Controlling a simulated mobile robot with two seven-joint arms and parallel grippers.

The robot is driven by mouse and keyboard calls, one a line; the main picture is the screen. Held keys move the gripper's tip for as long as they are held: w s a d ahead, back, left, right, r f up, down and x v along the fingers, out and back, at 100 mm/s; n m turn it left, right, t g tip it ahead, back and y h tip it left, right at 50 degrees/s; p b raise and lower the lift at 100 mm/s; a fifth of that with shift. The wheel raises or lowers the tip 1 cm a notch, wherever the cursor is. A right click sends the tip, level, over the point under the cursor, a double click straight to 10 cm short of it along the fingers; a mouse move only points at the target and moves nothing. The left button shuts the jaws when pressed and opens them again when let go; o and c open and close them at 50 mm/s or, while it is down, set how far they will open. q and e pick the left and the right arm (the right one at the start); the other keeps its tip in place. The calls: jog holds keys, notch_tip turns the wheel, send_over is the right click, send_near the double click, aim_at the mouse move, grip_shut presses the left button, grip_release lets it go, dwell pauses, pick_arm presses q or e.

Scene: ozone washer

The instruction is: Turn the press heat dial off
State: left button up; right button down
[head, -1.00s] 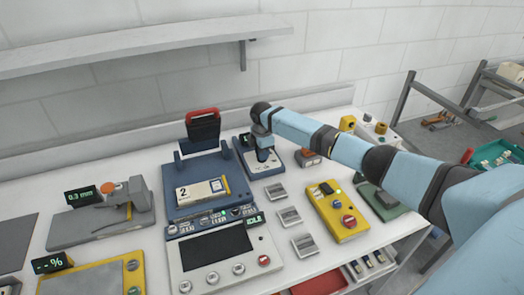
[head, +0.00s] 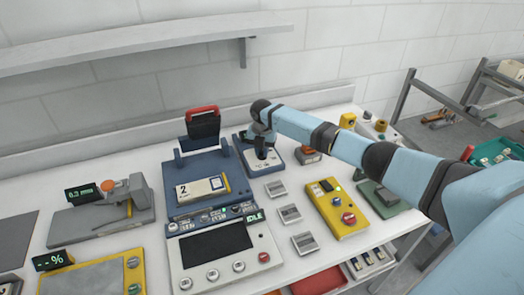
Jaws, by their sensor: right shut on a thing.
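The blue press (head: 195,170) stands at the centre of the bench, its red-handled upper part (head: 203,122) raised. To its right is a small blue control box (head: 275,168) with a pale top face. My right gripper (head: 262,156) points down over this box and is shut on a small dark part on its face, seemingly the heat dial. The fingers mostly hide the dial, so its setting cannot be read. My left gripper is not in view.
A console with a dark screen (head: 215,243) stands in front of the press. Several small grey blocks (head: 290,213) and a yellow button box (head: 338,208) lie to the right. An orange-and-grey item (head: 307,155) sits close beside the control box. A shelf (head: 130,45) runs above.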

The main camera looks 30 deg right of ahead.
aim_at(262, 151)
jog(key=n, duration=0.3)
jog(key=shift+n, duration=0.3)
jog(key=shift+n+b, duration=0.5)
jog(key=shift+n, duration=1)
jog(key=c, duration=1.1)
grip_release()
jog(key=shift+o, duration=0.2)
jog(key=shift+r, duration=0.15)
notch_tip(262, 151, up, 14)
jog(key=b, duration=0.1)
